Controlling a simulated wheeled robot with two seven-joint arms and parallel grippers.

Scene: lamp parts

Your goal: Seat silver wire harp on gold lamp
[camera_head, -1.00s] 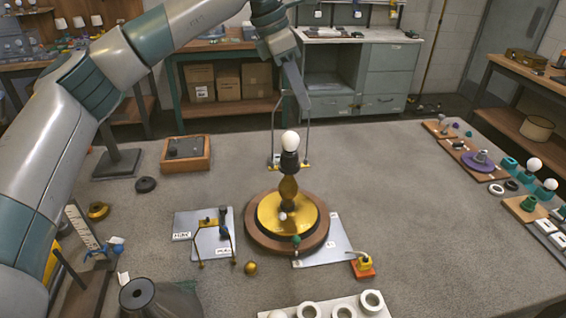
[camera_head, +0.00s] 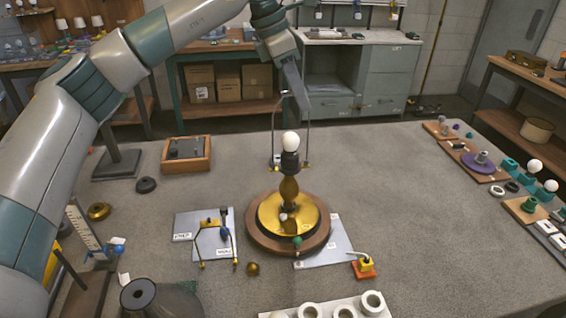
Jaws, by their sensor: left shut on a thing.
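The gold lamp (camera_head: 289,188) stands upright on a round wooden turntable (camera_head: 262,240) in the middle of the table, with a white bulb (camera_head: 291,138) in its dark socket. The silver wire harp (camera_head: 274,122) is upright, its two wires passing either side of the bulb, its feet near socket height. Whether the feet touch the lamp cannot be told. My left gripper (camera_head: 291,98) is shut on the harp's top, above the bulb. My right gripper is not in view.
A gold-and-black wire part (camera_head: 209,224) stands on a light plate left of the lamp. A gold ball (camera_head: 253,268) and an orange block (camera_head: 363,267) lie in front. A wooden box (camera_head: 186,154) stands back left.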

